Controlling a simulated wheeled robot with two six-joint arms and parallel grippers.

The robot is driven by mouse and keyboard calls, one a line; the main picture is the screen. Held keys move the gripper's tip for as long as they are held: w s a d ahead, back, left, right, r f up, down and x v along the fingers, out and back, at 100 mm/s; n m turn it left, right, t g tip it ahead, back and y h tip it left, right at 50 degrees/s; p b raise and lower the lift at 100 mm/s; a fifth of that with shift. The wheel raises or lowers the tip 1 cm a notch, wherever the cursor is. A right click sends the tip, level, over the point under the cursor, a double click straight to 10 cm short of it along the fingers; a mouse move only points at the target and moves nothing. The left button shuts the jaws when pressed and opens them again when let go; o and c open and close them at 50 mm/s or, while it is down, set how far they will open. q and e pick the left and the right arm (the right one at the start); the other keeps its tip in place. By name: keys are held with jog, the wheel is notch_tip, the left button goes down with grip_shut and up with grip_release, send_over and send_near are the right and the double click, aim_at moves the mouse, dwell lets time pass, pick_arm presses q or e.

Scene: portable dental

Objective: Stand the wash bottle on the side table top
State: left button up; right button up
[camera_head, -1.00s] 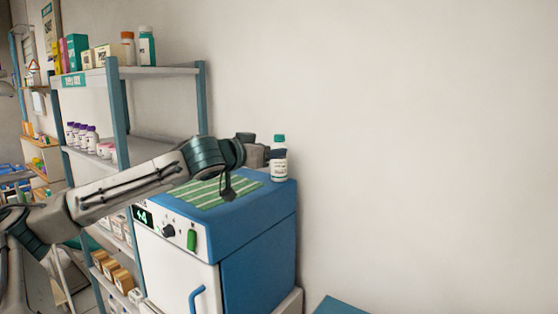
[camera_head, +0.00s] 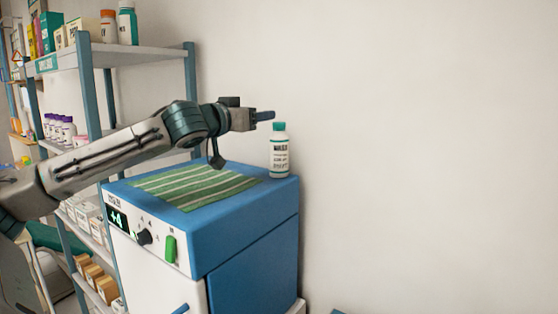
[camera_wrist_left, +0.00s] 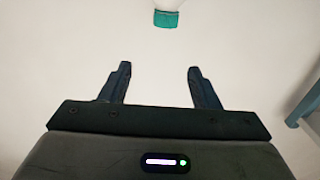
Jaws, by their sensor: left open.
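A white bottle with a teal cap (camera_head: 279,152), likely the wash bottle, stands upright on the blue top of a cabinet (camera_head: 235,208), at its back right corner. My left gripper (camera_head: 268,116) is just left of and slightly above the cap in the head view. It is open and empty. In the left wrist view, the teal cap (camera_wrist_left: 166,18) lies beyond the open fingertips (camera_wrist_left: 158,70), between their lines, and most of the bottle is cut off. The side table is not clearly identifiable. My right gripper is not in view.
A green striped cloth (camera_head: 195,185) lies on the cabinet top left of the bottle. A shelf rack (camera_head: 92,90) with boxes and bottles stands to the left. A plain wall (camera_head: 430,150) is behind and right. A small blue edge (camera_head: 340,311) shows at the bottom.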

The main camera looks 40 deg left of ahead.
pick_arm(q)
jog(key=b, duration=0.4)
send_near(275, 123)
jog(key=f, duration=0.1)
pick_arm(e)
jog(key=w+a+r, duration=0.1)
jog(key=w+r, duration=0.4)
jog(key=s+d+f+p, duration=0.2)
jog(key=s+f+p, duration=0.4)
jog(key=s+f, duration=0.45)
pick_arm(q)
jog(key=w+p, duration=0.3)
jog(key=p, duration=0.1)
jog(key=w+p, duration=0.3)
jog(key=p, duration=0.1)
jog(key=shift+a+r, duration=0.1)
jog(key=shift+r, duration=0.15)
jog(key=shift+w+f+p, duration=0.2)
jog(key=shift+w+p, duration=0.15)
jog(key=shift+p, duration=0.3)
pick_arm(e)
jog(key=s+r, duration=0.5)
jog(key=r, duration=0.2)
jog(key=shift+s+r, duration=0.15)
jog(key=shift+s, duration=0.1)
